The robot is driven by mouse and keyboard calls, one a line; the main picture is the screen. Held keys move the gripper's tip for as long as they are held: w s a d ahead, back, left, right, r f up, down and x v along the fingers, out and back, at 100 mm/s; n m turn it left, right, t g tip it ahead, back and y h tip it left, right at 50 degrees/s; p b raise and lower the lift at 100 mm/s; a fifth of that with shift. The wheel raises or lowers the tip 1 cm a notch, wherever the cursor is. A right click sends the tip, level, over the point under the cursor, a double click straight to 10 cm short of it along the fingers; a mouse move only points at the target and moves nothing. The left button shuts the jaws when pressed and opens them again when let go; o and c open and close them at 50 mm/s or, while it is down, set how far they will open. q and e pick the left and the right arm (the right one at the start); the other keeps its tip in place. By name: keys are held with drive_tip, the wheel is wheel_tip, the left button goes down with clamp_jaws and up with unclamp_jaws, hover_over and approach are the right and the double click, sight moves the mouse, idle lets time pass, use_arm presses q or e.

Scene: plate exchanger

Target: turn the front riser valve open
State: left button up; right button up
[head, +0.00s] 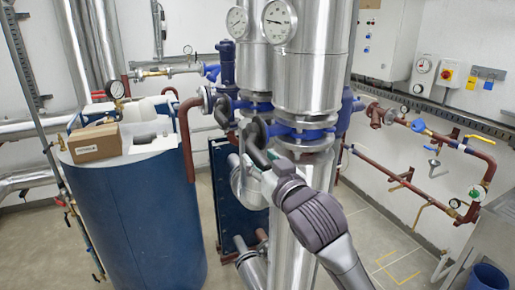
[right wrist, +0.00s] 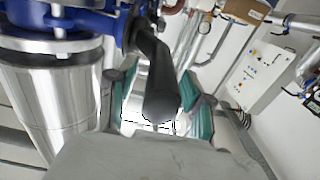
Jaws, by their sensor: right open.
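The front riser (head: 311,80) is a thick shiny metal pipe in the middle of the head view. Its blue valve (head: 300,133) sits between flanges and also shows at the upper left of the right wrist view (right wrist: 60,22). The valve's black lever (right wrist: 160,80) points down towards the palm in the right wrist view. My right gripper (head: 257,155) is open beside the valve in the head view. In the right wrist view its teal-padded fingers (right wrist: 163,103) stand apart on either side of the lever; contact cannot be told. My left gripper is not in view.
A second riser (head: 252,70) with its own black lever (head: 222,112) stands close behind. A blue tank (head: 135,220) with a cardboard box (head: 96,142) on top is at left. Red-brown pipes (head: 395,180) line the right wall. Floor at right is mostly clear.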

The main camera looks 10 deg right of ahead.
drive_tip(key=shift+x, duration=1.15)
drive_tip(key=shift+s, duration=0.1)
clamp_jaws()
